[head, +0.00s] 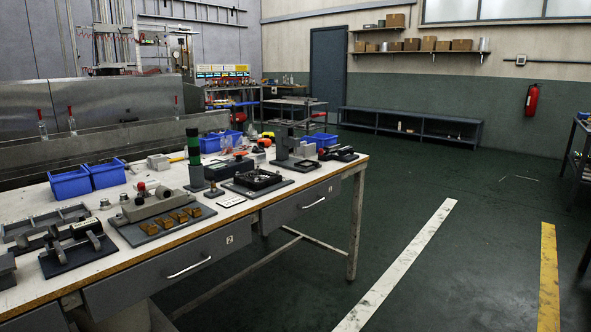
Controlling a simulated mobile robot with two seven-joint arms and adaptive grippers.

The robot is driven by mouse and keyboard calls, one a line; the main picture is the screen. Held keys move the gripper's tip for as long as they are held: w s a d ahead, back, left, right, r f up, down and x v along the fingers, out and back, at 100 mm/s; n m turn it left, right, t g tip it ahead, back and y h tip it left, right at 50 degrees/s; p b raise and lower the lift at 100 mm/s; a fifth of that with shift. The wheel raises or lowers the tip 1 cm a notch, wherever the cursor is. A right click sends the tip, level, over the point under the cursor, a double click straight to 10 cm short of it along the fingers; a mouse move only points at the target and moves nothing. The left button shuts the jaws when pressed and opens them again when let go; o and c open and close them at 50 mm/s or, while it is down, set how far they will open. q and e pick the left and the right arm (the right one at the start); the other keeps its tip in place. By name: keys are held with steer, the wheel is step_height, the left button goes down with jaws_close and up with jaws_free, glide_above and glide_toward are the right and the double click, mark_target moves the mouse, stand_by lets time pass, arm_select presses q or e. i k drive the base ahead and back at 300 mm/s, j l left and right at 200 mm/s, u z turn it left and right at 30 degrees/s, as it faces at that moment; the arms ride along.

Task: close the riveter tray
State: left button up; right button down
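No part is clearly marked as the riveter tray, and I cannot tell which bench tool is the riveter. A small upright press-like tool (283,146) stands on a dark base plate at the far end of the workbench (222,210). In front of it is a low black square fixture (257,181) on a dark plate. Under the bench top are a grey drawer marked 2 (150,272) and another grey drawer (285,211), each with a bar handle. Both drawers look flush with the bench front. Neither gripper is in view.
A block with brass-coloured pieces (172,215), a green-black signal post (194,158) and blue bins (71,183) crowd the bench top. A bench leg (354,225) stands at the right corner.

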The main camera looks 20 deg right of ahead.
mark_target(307, 164)
steer(key=i+l+u, duration=0.25)
steer(key=i+l, duration=0.15)
steer(key=l, duration=0.25)
steer(key=i+l+u, duration=0.15)
steer(key=l, duration=0.2)
steer(key=i+l+u, duration=0.1)
steer(key=l, duration=0.3)
steer(key=i+l+u, duration=0.15)
steer(key=i+l, duration=0.15)
steer(key=l, duration=0.1)
